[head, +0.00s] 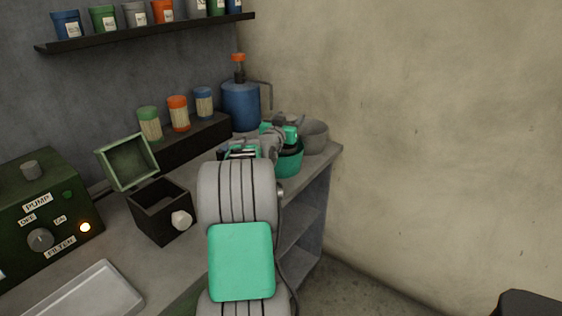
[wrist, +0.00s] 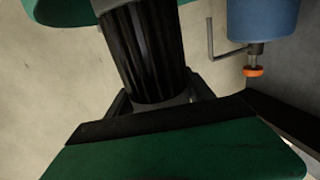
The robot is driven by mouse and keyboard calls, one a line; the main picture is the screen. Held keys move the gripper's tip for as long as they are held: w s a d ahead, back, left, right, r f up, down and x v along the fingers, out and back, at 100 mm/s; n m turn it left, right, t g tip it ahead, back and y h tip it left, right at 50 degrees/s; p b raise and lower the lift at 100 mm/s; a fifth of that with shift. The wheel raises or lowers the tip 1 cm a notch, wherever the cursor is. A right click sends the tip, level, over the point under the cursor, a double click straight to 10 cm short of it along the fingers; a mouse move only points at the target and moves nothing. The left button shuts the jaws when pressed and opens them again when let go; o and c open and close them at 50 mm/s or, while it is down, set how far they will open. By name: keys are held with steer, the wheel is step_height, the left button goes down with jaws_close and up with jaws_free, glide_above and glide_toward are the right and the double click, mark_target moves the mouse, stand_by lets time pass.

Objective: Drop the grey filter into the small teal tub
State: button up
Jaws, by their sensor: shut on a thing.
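The small teal tub (head: 288,165) stands near the right end of the counter, partly behind my arm in the head view. Its teal side also shows along the top left of the wrist view (wrist: 60,12). My gripper (wrist: 163,98) is shut on the grey filter (wrist: 143,50), a dark, ribbed cylinder. In the head view my gripper (head: 288,136) is over the tub. The filter cannot be made out clearly there. The wrist view shows the filter's far end overlapping the tub's edge; whether they touch, I cannot tell.
A grey tub (head: 315,134) stands just behind the teal one. A blue jug (head: 241,106) with an orange cap is to the left. An open dark box (head: 160,212), a green pump box (head: 45,215) and a pale tray (head: 85,292) occupy the left counter. Several jars line the ledge.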

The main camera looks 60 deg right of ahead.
step_height(320, 180, down, 4)
steer(key=shift+r+b, duration=0.25)
steer(key=shift+b, duration=0.2)
steer(key=o, duration=1.5)
steer(key=shift+o, duration=1.4)
steer(key=shift+f, duration=0.1)
